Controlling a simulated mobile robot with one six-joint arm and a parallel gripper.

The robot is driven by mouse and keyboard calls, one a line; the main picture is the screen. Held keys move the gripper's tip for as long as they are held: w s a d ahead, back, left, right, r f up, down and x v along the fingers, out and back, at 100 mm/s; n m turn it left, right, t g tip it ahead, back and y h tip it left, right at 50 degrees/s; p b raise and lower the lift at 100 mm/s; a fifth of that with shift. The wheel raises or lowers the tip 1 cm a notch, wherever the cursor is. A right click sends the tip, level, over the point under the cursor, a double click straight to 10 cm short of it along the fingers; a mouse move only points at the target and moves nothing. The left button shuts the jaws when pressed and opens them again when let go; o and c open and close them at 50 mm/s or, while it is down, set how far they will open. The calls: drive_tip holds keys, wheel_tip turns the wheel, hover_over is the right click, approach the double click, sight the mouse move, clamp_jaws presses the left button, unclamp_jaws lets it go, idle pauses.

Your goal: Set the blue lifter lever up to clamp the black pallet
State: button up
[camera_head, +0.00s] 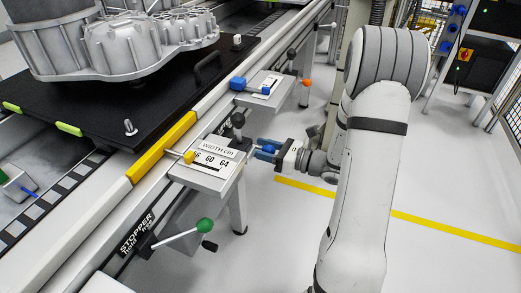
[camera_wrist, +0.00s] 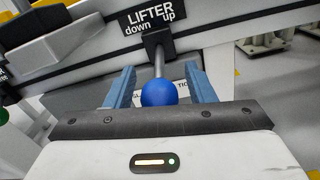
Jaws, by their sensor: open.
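The blue lifter lever shows in the wrist view as a blue ball (camera_wrist: 158,93) on a metal rod coming from a dark block, under a label reading LIFTER, down on the left, up on the right. The rod points at my gripper; I cannot tell its setting for sure. My gripper (camera_wrist: 158,73) is open, one blue finger each side of the ball and rod, with visible gaps. In the head view my gripper (camera_head: 263,149) is beside the rail, right of the width plate; the lifter lever cannot be made out there. The black pallet (camera_head: 95,108) lies on the conveyor, carrying a grey housing.
A stopper lever with a green ball (camera_head: 205,226) is below the width plate (camera_head: 208,165). A yellow-ended knob and dark posts stand near that plate. Another small plate (camera_head: 266,90) with a blue block is further back.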

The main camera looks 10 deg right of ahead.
clamp_jaws()
idle(0.6)
